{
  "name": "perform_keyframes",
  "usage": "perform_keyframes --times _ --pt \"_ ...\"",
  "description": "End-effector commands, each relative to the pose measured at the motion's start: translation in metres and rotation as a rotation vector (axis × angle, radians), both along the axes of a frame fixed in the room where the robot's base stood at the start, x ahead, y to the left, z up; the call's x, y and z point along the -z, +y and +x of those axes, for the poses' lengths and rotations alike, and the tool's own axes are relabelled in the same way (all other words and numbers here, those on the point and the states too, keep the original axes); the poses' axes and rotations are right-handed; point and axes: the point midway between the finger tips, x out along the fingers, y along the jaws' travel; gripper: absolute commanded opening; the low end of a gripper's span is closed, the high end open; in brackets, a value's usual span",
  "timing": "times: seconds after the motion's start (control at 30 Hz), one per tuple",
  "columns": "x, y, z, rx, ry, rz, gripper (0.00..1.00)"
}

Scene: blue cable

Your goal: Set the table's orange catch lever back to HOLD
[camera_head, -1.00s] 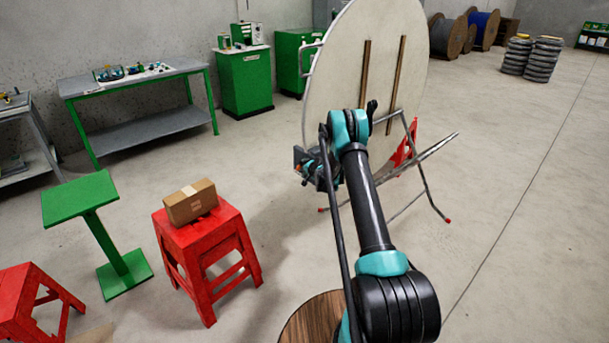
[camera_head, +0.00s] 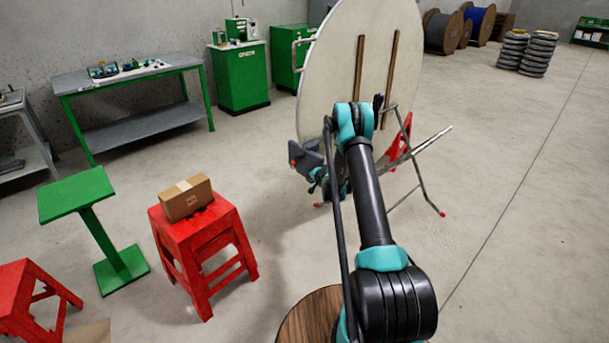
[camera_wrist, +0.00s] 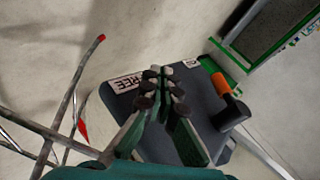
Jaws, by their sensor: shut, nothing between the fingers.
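The round table top (camera_head: 335,65) is tipped up on edge, with its folding metal legs on the right. A dark grey catch plate (camera_head: 303,157) sits at its lower left edge. In the wrist view the plate (camera_wrist: 195,135) carries a FREE label (camera_wrist: 127,84) on the left and a small white label (camera_wrist: 191,63), unreadable, at its top. The catch lever, a black arm with an orange grip (camera_wrist: 221,84), stands on the plate's right side. My gripper (camera_wrist: 160,78) is shut and empty over the plate's middle, between FREE and the lever, apart from the lever in the picture.
The table's metal leg (camera_head: 425,185) stands right of my arm. A red stool (camera_head: 203,245) with a cardboard box (camera_head: 187,198) and a green stand (camera_head: 90,215) are at the left. A green workbench (camera_head: 130,105) is behind them. Floor at the right is clear.

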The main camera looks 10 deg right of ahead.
Motion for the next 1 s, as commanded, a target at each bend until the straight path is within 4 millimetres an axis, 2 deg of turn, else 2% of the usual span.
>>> perform_keyframes --times 0.1,0.3,0.77,0.87,1.0 --pt "0.0 -0.009 -0.02 0.001 0.0 -0.001 0.0" --pt "0.001 -0.016 -0.037 0.0 0.0 0.0 0.0" --pt "-0.002 -0.017 -0.04 -0.003 0.001 -0.004 0.0" --pt "-0.014 -0.016 -0.044 -0.013 0.006 -0.02 0.0" --pt "-0.051 -0.013 -0.061 -0.049 0.024 -0.067 0.0"
